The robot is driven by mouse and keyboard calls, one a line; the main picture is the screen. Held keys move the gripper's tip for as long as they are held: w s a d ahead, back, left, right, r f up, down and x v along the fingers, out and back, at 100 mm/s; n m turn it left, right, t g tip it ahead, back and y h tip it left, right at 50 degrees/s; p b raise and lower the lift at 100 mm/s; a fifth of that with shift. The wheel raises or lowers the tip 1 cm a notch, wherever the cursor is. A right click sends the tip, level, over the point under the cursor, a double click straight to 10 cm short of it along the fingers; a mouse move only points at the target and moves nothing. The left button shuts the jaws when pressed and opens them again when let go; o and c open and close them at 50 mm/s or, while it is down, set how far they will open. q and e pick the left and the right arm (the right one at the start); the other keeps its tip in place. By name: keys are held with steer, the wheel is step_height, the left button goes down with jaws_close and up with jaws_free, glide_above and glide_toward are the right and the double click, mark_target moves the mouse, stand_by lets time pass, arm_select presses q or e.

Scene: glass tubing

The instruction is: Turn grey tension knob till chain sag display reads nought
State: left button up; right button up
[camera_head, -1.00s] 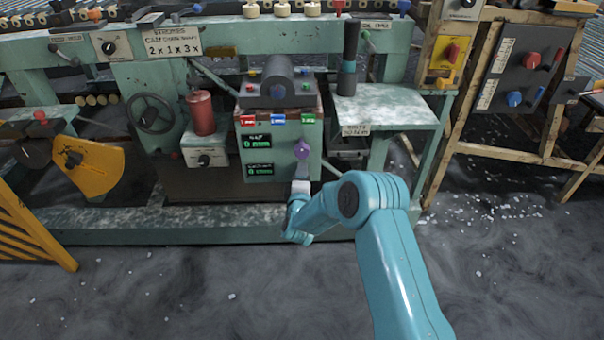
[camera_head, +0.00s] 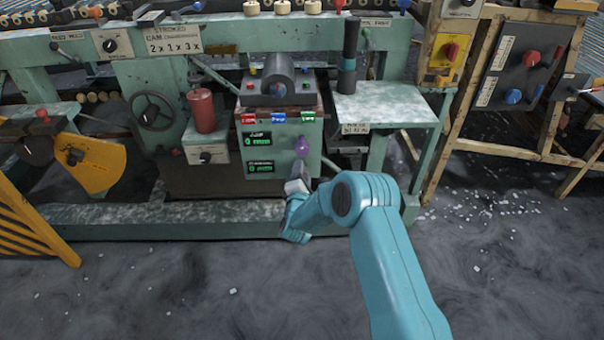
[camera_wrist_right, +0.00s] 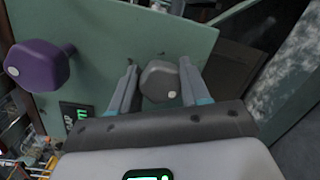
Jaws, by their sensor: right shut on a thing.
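The grey knob (camera_wrist_right: 160,82) is between the two fingers of my right gripper (camera_wrist_right: 158,66) in the right wrist view, and the gripper is shut on it. In the head view my right gripper (camera_head: 299,178) is against the lower right front of the green control box (camera_head: 283,183), and it hides the grey knob. Two small displays with green characters, an upper one (camera_head: 259,139) and a lower one (camera_head: 260,167), are on the box front. Their readings are too small to tell. My left gripper is not in view.
A purple knob (camera_head: 302,146) is just above my right gripper; it also shows left of the grey knob in the wrist view (camera_wrist_right: 38,66). Red, blue and green switches line the box's top edge. A pale side table (camera_head: 388,106) stands to the right.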

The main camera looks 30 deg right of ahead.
steer(key=shift+f, duration=0.2)
steer(key=o, duration=1)
steer(key=shift+r, duration=0.1)
steer(key=shift+o, duration=0.2)
steer(key=shift+s+a+r, duration=0.1)
steer(key=shift+s+a, duration=0.15)
steer(key=shift+s, duration=0.05)
steer(key=p+v, duration=0.4)
steer(key=v, duration=1.1)
steer(key=shift+s+a, duration=0.25)
